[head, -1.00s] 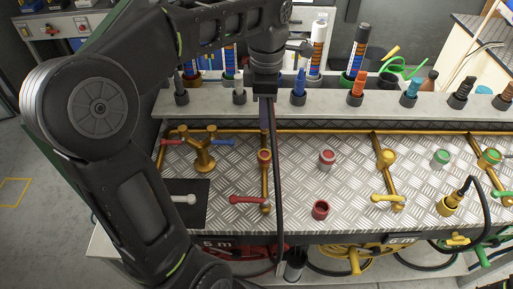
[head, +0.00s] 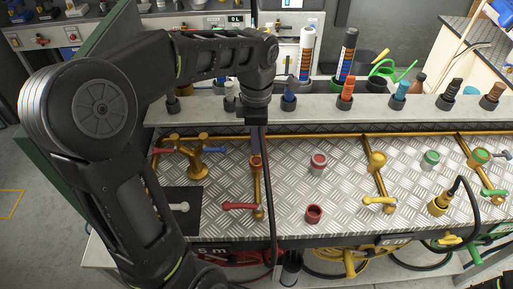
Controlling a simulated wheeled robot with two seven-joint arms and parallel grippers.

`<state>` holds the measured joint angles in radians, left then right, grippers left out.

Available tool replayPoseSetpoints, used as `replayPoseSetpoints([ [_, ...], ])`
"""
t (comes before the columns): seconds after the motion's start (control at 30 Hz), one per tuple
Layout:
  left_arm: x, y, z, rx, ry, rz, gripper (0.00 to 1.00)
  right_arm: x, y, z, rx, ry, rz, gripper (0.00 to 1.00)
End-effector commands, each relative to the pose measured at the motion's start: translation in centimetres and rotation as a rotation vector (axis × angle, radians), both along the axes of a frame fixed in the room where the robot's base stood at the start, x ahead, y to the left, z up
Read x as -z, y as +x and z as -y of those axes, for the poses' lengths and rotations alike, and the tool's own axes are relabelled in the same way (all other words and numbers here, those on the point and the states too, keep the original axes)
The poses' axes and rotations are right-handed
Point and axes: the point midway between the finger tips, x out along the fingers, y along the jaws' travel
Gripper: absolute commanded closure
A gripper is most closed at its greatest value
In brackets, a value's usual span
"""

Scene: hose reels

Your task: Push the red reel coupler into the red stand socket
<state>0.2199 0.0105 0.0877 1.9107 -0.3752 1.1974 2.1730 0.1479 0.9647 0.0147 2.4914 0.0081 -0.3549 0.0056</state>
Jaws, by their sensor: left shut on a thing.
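My left gripper (head: 256,120) points down over the back of the bench, left of centre, and is shut on the end of a black hose (head: 272,190). The coupler itself is hidden at the jaws. The hose hangs over the bench front toward the red reel (head: 232,258) under the edge. An open red socket (head: 313,213) stands near the front of the bench, to the right of and nearer than the gripper, apart from it. My right gripper is out of view.
A red-capped fitting (head: 318,160) stands behind the red socket. A brass pipe with a red-handled valve (head: 240,206) runs left of it, and one with a yellow handle (head: 379,202) right. A yellow coupler (head: 440,204) stands upright farther right. A shelf (head: 330,112) runs behind.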

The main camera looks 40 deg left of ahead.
Motion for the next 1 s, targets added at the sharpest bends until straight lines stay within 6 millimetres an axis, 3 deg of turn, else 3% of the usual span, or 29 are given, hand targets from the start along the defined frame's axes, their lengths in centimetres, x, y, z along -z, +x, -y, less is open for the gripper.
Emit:
replayPoseSetpoints([
  [0.33, 3.4, -0.1, 0.0, 0.000, -0.001, -0.003, 1.00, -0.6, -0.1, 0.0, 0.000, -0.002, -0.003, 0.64],
  [0.73, 4.2, 0.0, 0.0, 0.001, -0.001, 0.001, 1.00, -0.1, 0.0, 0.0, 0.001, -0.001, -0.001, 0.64],
  [0.77, 4.1, 0.0, 0.0, 0.000, -0.001, 0.001, 0.80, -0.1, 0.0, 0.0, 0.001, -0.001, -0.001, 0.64],
  [1.0, 4.0, 0.0, 0.0, 0.000, -0.001, 0.001, 0.61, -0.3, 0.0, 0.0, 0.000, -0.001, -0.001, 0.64],
])
